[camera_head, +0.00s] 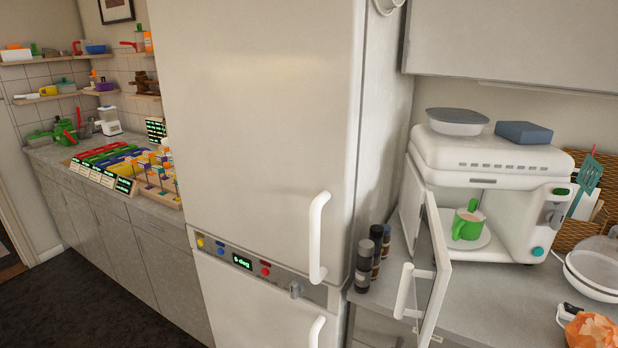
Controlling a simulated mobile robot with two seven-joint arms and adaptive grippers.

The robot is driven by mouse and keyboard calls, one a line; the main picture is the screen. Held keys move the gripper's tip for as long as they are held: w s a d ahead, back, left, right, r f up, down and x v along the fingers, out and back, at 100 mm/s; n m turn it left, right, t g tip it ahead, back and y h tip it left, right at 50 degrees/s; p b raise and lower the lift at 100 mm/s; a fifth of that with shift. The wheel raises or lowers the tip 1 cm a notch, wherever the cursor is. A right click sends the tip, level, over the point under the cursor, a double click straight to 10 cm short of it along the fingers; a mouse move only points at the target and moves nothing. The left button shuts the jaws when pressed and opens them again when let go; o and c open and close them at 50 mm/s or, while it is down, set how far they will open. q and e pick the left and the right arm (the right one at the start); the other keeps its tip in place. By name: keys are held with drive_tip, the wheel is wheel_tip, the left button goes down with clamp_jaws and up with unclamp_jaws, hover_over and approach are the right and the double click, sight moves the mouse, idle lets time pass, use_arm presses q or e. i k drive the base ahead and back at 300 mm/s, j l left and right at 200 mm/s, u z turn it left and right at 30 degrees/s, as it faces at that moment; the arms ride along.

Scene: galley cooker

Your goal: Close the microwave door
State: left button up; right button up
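The white microwave (492,182) stands on the counter at the right of the head view. Its door (436,262) is open, swung out toward me on the left side, with a white handle (404,290) on its outer face. Inside the microwave a green mug (468,226) stands on a white plate (480,242). Neither of my grippers shows in this view.
A tall white fridge (255,130) stands left of the microwave. Dark bottles (364,268) stand between the fridge and the open door. White bowls (596,266) and an orange item (592,331) are at the right. Grey floor (110,300) is clear at lower left.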

sight(431, 268)
drive_tip(key=i+j+z, duration=0.1)
drive_tip(key=z, duration=0.25)
drive_tip(key=i+j+z, duration=0.1)
drive_tip(key=z, duration=0.25)
drive_tip(key=i+j+z, duration=0.1)
drive_tip(key=z, duration=0.25)
